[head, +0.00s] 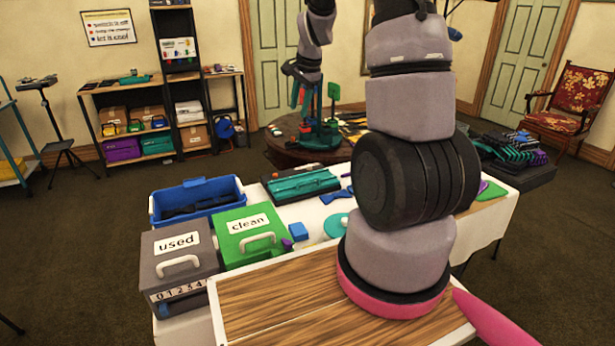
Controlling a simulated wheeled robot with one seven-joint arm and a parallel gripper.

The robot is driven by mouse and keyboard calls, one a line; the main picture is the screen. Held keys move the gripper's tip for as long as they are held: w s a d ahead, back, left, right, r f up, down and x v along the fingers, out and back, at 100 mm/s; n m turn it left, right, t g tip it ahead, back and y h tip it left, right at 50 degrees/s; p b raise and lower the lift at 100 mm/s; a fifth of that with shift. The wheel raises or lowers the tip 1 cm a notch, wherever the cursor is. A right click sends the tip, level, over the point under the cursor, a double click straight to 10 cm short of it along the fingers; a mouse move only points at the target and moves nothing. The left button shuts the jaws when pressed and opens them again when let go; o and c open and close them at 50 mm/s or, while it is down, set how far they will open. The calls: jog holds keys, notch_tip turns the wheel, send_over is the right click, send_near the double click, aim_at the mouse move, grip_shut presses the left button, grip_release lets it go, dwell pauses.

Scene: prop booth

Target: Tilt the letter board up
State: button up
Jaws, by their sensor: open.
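I cannot pick out the letter board for certain. My arm rises large in the foreground, leaves the top of the head view and comes down again farther off. My gripper (304,98) hangs there pointing down, with its jaws open, small in the picture. It is over or in front of a round dark wooden table (287,155). A teal stand (320,139) with small red and white pieces is on that table, close below the gripper. I cannot tell whether the fingers touch it. My arm hides part of the table tops behind it.
A white-covered table holds a grey "used" box (178,262), a green "clean" box (250,240), a blue bin (195,186) and a teal case (300,184). Shelves (130,82) stand back left, a red patterned chair (574,98) back right. Carpet is open at left.

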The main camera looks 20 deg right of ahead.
aim_at(307, 181)
jog(key=w+d+f+m, duration=0.1)
jog(key=w+f, duration=0.1)
jog(key=f, duration=0.7)
jog(key=w+d+f+m+g, duration=0.1)
jog(key=w+d+f, duration=0.1)
jog(key=f, duration=0.8)
jog(key=w+d+f+m, duration=0.1)
jog(key=w+d+f, duration=0.1)
jog(key=f, duration=0.8)
jog(key=shift+w+d+f+m+g+h, duration=0.15)
jog(key=shift+w+d+m+g+h, duration=0.1)
jog(key=shift+w+m+g+h, duration=0.15)
grip_shut()
